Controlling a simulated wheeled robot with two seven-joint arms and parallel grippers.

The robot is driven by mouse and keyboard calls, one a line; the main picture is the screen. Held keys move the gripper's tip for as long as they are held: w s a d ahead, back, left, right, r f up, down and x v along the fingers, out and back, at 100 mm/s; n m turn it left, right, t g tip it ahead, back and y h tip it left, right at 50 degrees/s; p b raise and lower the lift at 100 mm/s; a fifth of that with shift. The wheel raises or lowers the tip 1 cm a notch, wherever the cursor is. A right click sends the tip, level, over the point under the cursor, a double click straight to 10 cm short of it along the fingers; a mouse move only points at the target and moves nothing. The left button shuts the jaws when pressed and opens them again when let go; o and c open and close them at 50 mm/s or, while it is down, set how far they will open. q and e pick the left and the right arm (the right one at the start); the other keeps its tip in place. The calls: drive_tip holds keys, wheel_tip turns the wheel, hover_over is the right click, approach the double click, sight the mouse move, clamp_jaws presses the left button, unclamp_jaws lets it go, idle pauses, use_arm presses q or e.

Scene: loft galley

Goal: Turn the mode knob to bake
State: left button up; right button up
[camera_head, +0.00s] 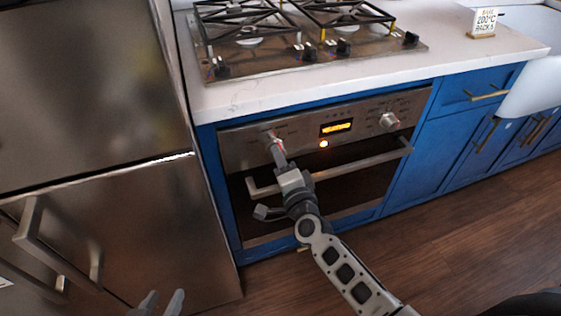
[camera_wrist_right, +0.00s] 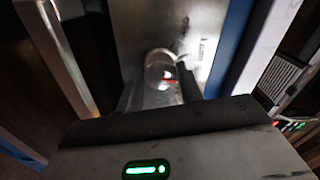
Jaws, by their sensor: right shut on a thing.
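The oven front (camera_head: 235,150) has a left knob (camera_head: 270,138) and a silver right knob (camera_head: 389,120), one on each side of a lit orange display (camera_head: 336,127). My right gripper (camera_head: 276,146) reaches up to the left knob and is shut on it. In the right wrist view, this round knob (camera_wrist_right: 158,66), with a red mark, sits between the fingers (camera_wrist_right: 160,88). The labels around it are too small to read, so its setting cannot be told. My left gripper (camera_head: 162,302) is at the bottom edge, its fingers apart and empty.
The oven handle (camera_head: 335,172) runs below the knobs, close to my right arm. A gas cooktop (camera_head: 300,60) is above on the white counter. A small card (camera_head: 485,22) showing 200°C stands at the back right. A steel fridge (camera_head: 90,90) stands at left.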

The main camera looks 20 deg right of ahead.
drive_tip(key=o, duration=1)
drive_tip(key=s, duration=1.6)
drive_tip(key=shift+d, duration=0.25)
